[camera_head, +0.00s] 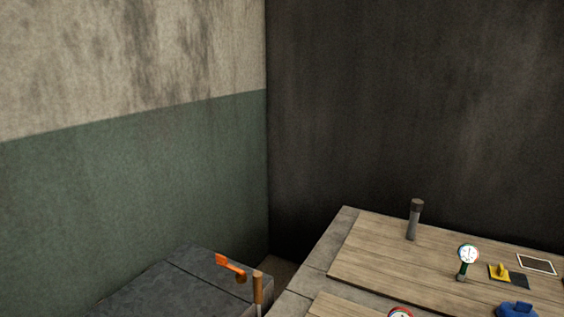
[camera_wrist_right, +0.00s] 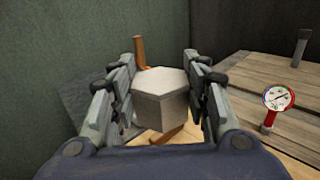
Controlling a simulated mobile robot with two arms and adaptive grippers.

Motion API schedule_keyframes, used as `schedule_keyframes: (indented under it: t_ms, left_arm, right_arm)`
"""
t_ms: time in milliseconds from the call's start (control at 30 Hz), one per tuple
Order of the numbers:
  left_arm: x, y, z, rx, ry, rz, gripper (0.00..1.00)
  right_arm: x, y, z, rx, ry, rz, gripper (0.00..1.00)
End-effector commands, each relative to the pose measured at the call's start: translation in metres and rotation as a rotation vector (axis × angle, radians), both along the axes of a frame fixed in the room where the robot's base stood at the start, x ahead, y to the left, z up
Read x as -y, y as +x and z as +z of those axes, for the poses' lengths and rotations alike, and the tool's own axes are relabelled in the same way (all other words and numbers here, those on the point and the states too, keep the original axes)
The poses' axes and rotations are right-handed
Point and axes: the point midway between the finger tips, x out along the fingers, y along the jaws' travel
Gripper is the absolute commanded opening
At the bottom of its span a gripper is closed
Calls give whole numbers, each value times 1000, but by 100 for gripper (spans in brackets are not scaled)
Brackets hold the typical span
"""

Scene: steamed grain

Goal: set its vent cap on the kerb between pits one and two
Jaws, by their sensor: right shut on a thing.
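My right gripper (camera_wrist_right: 163,66) shows in the right wrist view. It is shut on a pale grey hexagonal block (camera_wrist_right: 160,95), held between its two fingers. The block may be the vent cap, but I cannot tell for sure. Neither gripper shows in the head view. Plank-covered pits show at the right of the head view, with a far plank cover (camera_head: 375,250) and a nearer plank cover (camera_head: 335,306). A grey stone kerb (camera_head: 318,270) runs along and between them.
A green-stemmed gauge (camera_head: 467,258) stands on the far cover, near a yellow item (camera_head: 499,271), a blue item (camera_head: 517,310) and a framed panel (camera_head: 537,264). A red gauge (camera_wrist_right: 277,99) stands on the planks. A dark block with an orange lever (camera_head: 230,266) and brown post (camera_head: 257,288) stands left.

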Motion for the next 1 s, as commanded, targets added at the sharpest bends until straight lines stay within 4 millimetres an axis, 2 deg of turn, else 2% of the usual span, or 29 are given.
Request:
schedule_keyframes:
  t_ms: [100, 300, 433, 667, 767, 833, 1000]
  left_arm:
    - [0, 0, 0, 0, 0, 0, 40]
    - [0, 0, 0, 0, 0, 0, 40]
    - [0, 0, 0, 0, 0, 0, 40]
    - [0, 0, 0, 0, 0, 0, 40]
    - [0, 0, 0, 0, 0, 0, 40]
    - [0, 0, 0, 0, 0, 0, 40]
    - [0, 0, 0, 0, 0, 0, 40]
  right_arm:
    - [32, -12, 4, -6, -7, -144, 25]
    - [68, -26, 10, -4, -25, -293, 25]
    - [76, -29, 12, -1, -30, -327, 25]
    - [79, -27, 11, 1, -31, -333, 25]
    - [87, -15, 4, 1, -32, -346, 25]
    - [98, 0, -3, 3, -31, -363, 25]
    - [146, 54, -24, 3, -31, -439, 25]
